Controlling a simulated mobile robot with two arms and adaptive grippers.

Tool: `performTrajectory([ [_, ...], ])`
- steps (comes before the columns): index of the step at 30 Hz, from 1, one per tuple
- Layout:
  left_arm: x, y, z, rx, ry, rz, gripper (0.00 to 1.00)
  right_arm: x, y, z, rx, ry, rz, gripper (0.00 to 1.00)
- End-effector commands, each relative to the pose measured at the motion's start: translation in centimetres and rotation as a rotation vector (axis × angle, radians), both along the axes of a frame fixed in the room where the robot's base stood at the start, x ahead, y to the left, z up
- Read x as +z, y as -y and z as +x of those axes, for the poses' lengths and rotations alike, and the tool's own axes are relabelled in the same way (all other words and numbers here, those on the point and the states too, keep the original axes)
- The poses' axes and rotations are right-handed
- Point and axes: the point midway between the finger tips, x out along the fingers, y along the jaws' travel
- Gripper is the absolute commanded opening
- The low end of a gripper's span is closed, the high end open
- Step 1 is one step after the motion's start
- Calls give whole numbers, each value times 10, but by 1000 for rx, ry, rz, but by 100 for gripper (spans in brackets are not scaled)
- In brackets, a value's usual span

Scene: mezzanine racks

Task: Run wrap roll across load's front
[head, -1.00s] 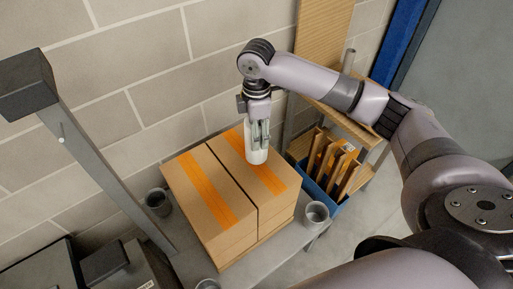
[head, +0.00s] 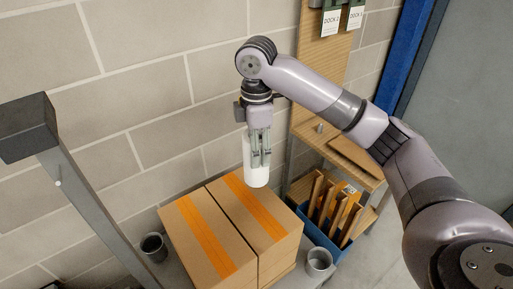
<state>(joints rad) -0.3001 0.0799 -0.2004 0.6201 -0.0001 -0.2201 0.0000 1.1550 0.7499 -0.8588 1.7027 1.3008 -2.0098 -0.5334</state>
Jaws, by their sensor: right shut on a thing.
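The load is two brown cartons side by side, a left carton (head: 207,241) and a right carton (head: 258,218), each with an orange stripe over its top. They stand on a grey table. My right gripper (head: 260,160) points down above the back of the right carton. It is shut on the white wrap roll (head: 256,176), which hangs upright; the fingers cover part of it. The roll's lower end shows over the carton top; whether it touches cannot be told. No film shows on the cartons. My left gripper is not in view.
A grey post (head: 95,215) with a dark head rises at the left. Grey cups stand left (head: 153,246) and right (head: 319,261) of the cartons. A blue bin (head: 318,235) of wooden pieces and a wooden shelf (head: 345,160) are at the right. A block wall is behind.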

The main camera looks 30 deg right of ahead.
Motion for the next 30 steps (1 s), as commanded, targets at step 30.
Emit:
performTrajectory([
  [30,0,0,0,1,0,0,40,-25,-27,-43,-506,2,-2,27],
])
